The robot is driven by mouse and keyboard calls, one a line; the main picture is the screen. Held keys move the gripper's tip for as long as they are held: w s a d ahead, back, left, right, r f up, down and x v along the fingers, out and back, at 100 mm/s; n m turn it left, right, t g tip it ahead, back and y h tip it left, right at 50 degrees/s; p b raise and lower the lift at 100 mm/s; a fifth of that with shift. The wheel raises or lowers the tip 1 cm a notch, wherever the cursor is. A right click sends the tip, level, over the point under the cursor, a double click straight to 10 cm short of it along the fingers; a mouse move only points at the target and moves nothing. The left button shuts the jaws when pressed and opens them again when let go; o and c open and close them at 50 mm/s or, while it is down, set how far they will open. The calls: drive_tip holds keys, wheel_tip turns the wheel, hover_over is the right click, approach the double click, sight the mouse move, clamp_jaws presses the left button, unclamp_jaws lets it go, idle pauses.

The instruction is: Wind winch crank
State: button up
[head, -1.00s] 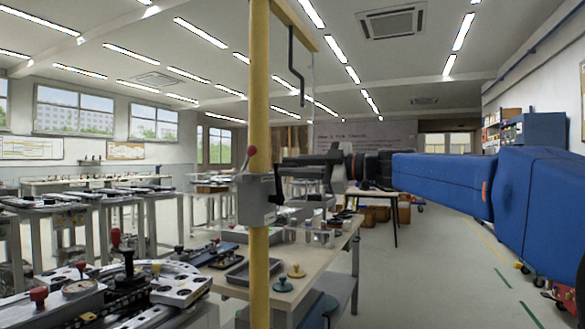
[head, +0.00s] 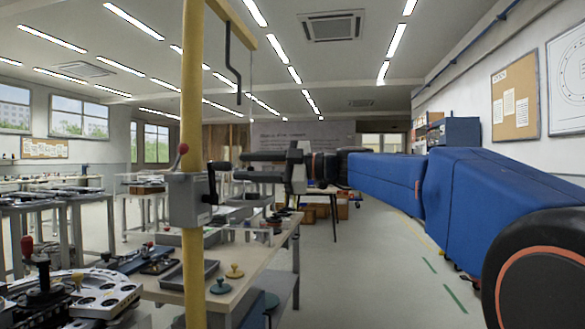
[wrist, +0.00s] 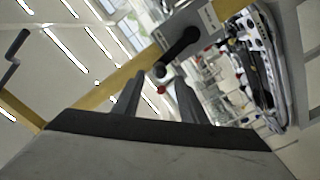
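The winch is a grey box (head: 188,199) on a yellow post (head: 193,265), left of centre in the head view. Its black crank (head: 212,183) is on the box's right side. In the wrist view the crank (wrist: 181,43) slants down to a round end between my fingertips in the picture; I cannot tell the depth. My gripper (head: 237,167) points left at the crank, its two fingers apart and empty, a small gap to the right of it in the head view. It also shows in the wrist view (wrist: 159,80), open.
A red-knobbed lever (head: 183,150) rises above the box. A black bent rod (head: 232,65) hangs from the yellow crossbeam. A workbench (head: 255,262) with parts stands behind the post. The floor (head: 375,275) to the right is clear.

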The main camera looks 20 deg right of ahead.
drive_tip(key=v, duration=1.1)
drive_tip(key=shift+d, duration=0.15)
